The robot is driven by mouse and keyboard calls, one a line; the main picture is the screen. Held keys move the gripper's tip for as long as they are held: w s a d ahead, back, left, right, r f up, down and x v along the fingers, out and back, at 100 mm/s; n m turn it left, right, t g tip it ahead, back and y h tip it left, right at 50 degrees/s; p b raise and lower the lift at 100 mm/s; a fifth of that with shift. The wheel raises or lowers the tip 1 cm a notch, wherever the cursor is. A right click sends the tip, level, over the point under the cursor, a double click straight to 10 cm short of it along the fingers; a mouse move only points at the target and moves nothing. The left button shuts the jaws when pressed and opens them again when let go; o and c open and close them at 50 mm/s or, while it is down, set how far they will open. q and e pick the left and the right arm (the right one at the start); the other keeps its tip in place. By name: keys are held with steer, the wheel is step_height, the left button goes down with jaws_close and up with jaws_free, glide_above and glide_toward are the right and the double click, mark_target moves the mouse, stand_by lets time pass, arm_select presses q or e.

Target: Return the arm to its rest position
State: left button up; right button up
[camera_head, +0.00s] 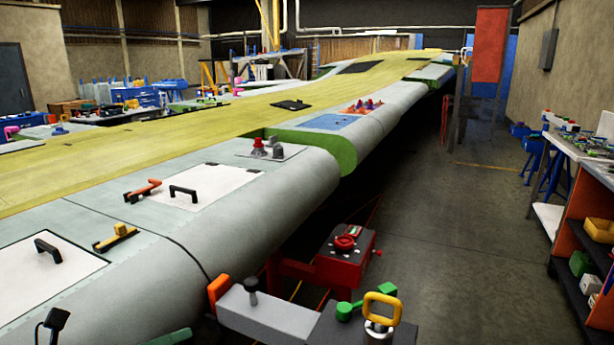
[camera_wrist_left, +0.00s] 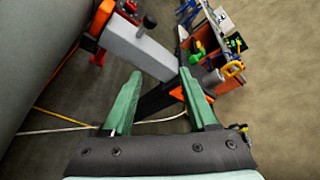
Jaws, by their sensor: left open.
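My left gripper (camera_head: 168,338) just shows at the bottom edge of the head view as a green finger in front of the wing's near edge. In the left wrist view the left gripper (camera_wrist_left: 161,95) has two green fingers spread apart, with nothing seen held between them. Past the fingertips is a grey bar (camera_wrist_left: 143,50) with an orange end and a black knob. It also shows in the head view (camera_head: 262,312), to the right of the gripper. Most of the left arm is hidden, and my right gripper is in neither view.
The long wing (camera_head: 250,222) fills the left and middle, with handled panels on top. A red box (camera_head: 345,262) and a yellow handle (camera_head: 382,308) stand beside its near edge. A shelf unit (camera_head: 590,215) lines the right. The grey aisle floor (camera_head: 465,240) between is clear.

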arm_select(q)
steer(key=s+d+f+n+t+y, duration=0.1)
steer(key=d+f+n, duration=0.2)
steer(key=f+n, duration=0.45)
steer(key=d+f+n+y, duration=0.1)
steer(key=d+f+n, duration=0.2)
steer(key=f+n, duration=0.5)
steer(key=s+f+n+g+y+p, duration=0.1)
steer(key=s+f+n+g+y, duration=0.2)
steer(key=s+f+n, duration=1.1)
step_height(320, 180, down, 2)
steer(key=shift+s+d+f+n+y+p, duration=0.15)
steer(key=shift+s+d+n+y+p, duration=0.2)
steer(key=shift+n+y, duration=0.6)
steer(key=shift+w+h, duration=0.1)
steer(key=shift+h, duration=0.15)
steer(key=shift+c, duration=0.3)
